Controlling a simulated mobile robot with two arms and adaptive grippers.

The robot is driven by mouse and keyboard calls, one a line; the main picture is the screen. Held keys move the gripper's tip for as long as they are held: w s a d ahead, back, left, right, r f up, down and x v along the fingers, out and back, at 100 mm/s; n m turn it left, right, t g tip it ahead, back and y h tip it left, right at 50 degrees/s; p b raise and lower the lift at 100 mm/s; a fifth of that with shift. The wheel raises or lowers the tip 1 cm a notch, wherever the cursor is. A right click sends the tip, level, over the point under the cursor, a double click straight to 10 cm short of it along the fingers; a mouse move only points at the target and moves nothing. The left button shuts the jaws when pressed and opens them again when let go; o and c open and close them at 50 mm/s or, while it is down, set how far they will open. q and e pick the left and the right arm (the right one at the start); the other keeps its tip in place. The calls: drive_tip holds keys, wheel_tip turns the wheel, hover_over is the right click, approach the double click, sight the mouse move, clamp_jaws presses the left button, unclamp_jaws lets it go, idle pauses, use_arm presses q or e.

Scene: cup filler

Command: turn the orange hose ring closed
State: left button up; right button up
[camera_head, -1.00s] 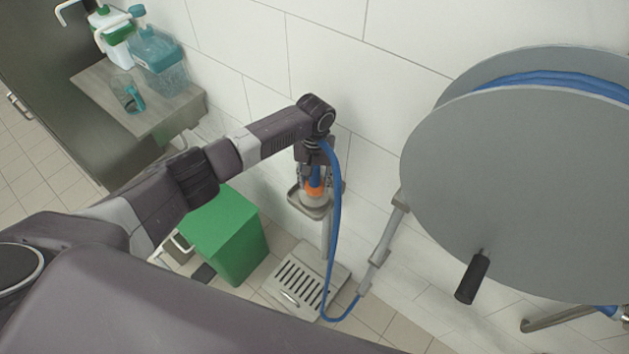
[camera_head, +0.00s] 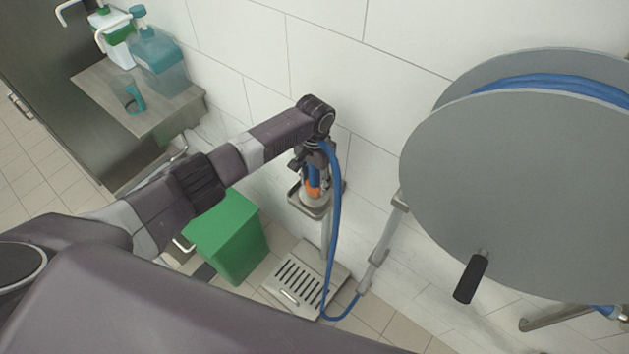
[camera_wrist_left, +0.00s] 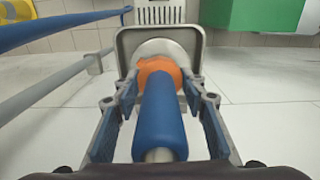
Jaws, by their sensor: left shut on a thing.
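The orange hose ring (camera_head: 313,190) sits low on the blue hose nozzle, above a pale cup in the small metal holder on the wall. In the left wrist view the orange ring (camera_wrist_left: 158,70) lies at the far end of the thick blue nozzle (camera_wrist_left: 160,118). My left gripper (camera_head: 314,180) points down over it, with one finger on each side. In the left wrist view its fingertips (camera_wrist_left: 160,84) are shut on the ring. The pale cup (camera_wrist_left: 172,50) is partly hidden behind the ring. My right gripper is not in view.
The blue hose (camera_head: 335,230) loops down beside the holder. A large grey hose reel (camera_head: 510,190) fills the right side. A green bin (camera_head: 228,235) stands at lower left, near a floor drain grate (camera_head: 300,283). A shelf (camera_head: 100,88) with bottles is at upper left.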

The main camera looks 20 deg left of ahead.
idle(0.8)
use_arm(q)
drive_tip(key=o, duration=1.2)
drive_tip(key=shift+c, duration=0.2)
wheel_tip(320, 180, up, 12)
drive_tip(key=shift+r, duration=0.1)
